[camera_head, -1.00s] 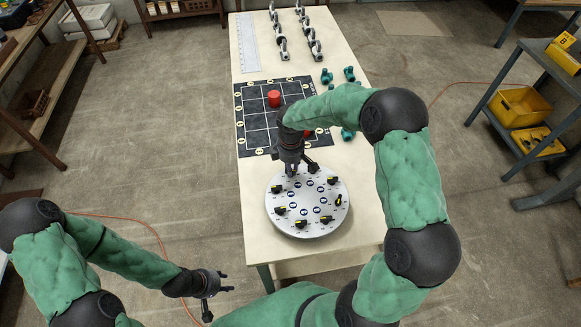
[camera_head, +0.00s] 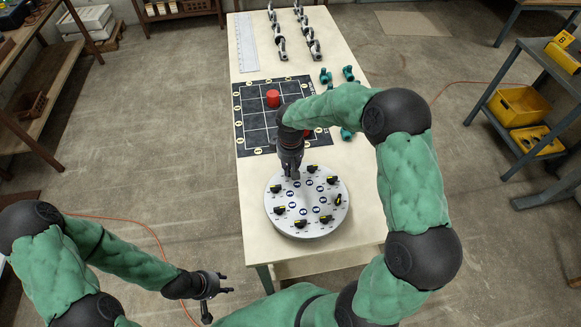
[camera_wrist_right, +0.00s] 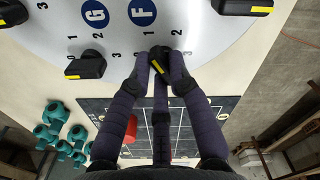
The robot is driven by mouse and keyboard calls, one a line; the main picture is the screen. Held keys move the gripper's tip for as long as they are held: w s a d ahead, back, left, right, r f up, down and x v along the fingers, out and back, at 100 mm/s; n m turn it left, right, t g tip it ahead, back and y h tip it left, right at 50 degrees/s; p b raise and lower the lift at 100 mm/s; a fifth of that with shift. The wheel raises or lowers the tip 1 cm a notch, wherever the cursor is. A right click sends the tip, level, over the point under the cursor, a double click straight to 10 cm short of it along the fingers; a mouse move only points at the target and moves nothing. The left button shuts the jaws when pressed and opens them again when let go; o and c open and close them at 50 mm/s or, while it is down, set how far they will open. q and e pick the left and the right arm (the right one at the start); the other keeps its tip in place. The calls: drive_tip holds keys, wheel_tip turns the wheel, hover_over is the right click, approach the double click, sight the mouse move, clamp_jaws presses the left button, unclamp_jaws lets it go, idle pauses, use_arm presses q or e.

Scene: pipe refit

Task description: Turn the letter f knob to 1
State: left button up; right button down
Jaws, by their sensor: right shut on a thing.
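A round white dial plate (camera_head: 306,203) with a ring of black knobs lies on the table; each visible knob has a yellow mark. In the right wrist view, the letter F label (camera_wrist_right: 142,12) is a blue disc with small numbers below it. The letter f knob (camera_wrist_right: 158,55) is just below these numbers. My right gripper (camera_wrist_right: 160,62) is shut on this knob, with its fingers around it. Its exact pointing direction is partly hidden. In the head view, my right gripper (camera_head: 291,176) hides that knob. My left gripper (camera_head: 228,284) is open and empty, left of the table.
A neighbouring knob (camera_wrist_right: 86,66) stands beside the G label. Behind the dial is a black grid mat (camera_head: 257,136) with red pieces (camera_head: 273,98). Teal fittings (camera_head: 326,76) and metal fittings (camera_head: 281,45) lie farther back. The table's front left corner is clear.

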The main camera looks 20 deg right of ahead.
idle(0.4)
drive_tip(key=c, duration=1.1)
unclamp_jaws()
drive_tip(key=shift+c, duration=0.2)
wheel_tip(320, 180, up, 12)
